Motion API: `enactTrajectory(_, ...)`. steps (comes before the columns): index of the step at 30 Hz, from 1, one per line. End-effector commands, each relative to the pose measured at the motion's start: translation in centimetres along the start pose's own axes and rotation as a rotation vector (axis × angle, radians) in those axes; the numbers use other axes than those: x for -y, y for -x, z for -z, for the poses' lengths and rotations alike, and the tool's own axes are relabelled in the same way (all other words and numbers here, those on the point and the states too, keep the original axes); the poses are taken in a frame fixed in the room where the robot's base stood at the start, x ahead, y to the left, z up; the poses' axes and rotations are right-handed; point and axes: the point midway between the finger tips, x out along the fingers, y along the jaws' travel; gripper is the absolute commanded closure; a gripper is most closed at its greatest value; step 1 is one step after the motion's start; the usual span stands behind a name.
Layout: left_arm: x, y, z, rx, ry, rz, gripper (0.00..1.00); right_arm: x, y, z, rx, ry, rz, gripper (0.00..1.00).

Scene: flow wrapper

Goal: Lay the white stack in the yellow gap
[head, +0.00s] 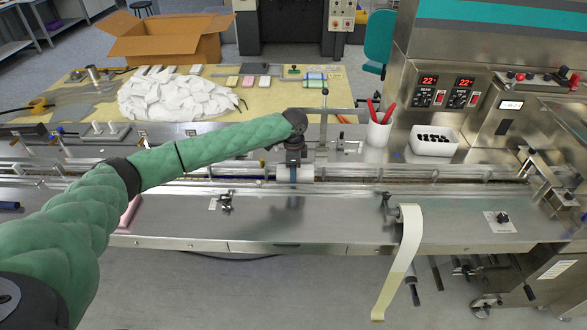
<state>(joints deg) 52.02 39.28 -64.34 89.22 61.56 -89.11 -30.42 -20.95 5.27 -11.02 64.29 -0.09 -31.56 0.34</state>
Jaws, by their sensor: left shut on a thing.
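My left arm reaches in from the left, and my left gripper (293,172) points down over the conveyor channel of the machine. It is shut on the white stack (307,172), a small white block showing at the right side of the jaws. The stack is at the channel, between its rails; I cannot tell whether it touches the channel floor. The yellow gap cannot be made out clearly, as the gripper and rails cover that part of the channel. My right gripper is not in view.
A pink stack (129,213) lies on the steel ledge at left, partly behind my arm. A white cup with red-handled tools (379,132) and a white bin of dark pieces (434,141) stand behind the channel at right. A cream film strip (400,262) hangs in front.

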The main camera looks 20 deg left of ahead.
Motion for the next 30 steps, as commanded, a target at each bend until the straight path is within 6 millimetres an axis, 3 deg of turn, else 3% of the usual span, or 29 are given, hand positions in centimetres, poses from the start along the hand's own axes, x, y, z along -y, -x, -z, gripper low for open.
enactTrajectory(6, 0.0, -0.1, 0.0, 0.000, 0.000, 0.000, 0.68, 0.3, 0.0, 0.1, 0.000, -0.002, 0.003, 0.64)
enactTrajectory(7, 0.0, -0.1, 0.0, 0.000, 0.000, 0.000, 0.41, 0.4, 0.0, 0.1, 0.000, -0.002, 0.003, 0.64)
enactTrajectory(10, 0.0, -0.1, 0.0, 0.000, 0.000, 0.000, 0.21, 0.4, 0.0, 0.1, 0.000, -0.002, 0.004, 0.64)
enactTrajectory(22, 0.0, 0.1, 0.0, -0.001, 0.000, 0.001, 0.21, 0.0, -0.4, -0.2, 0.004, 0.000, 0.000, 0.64)
enactTrajectory(30, 0.1, 3.4, 0.0, -0.001, -0.001, 0.002, 0.21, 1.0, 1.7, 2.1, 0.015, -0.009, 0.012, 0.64)
